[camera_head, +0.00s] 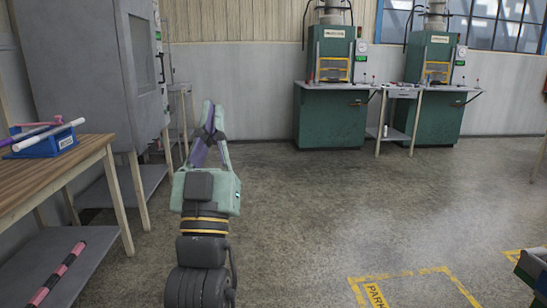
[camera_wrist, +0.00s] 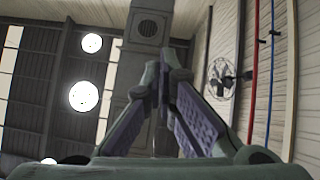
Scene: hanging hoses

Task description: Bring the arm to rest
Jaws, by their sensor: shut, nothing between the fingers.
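My gripper (camera_head: 209,120) is raised in the middle left of the head view, with its fingertips pointing up. Its two fingers meet at the tips, and nothing shows between them. In the wrist view the fingers (camera_wrist: 165,62) also come together at the top, with purple inner pads. The wrist view looks up toward the ceiling, with round lamps (camera_wrist: 84,96) and a grey duct (camera_wrist: 148,28). The gripper is apart from everything around it.
A wooden table (camera_head: 60,172) with a blue tray (camera_head: 40,144) of rods stands at left, beside a grey cabinet (camera_head: 85,75). Green machines (camera_head: 330,115) stand along the back wall. Yellow lines (camera_head: 410,275) mark the floor at lower right. The middle floor is clear.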

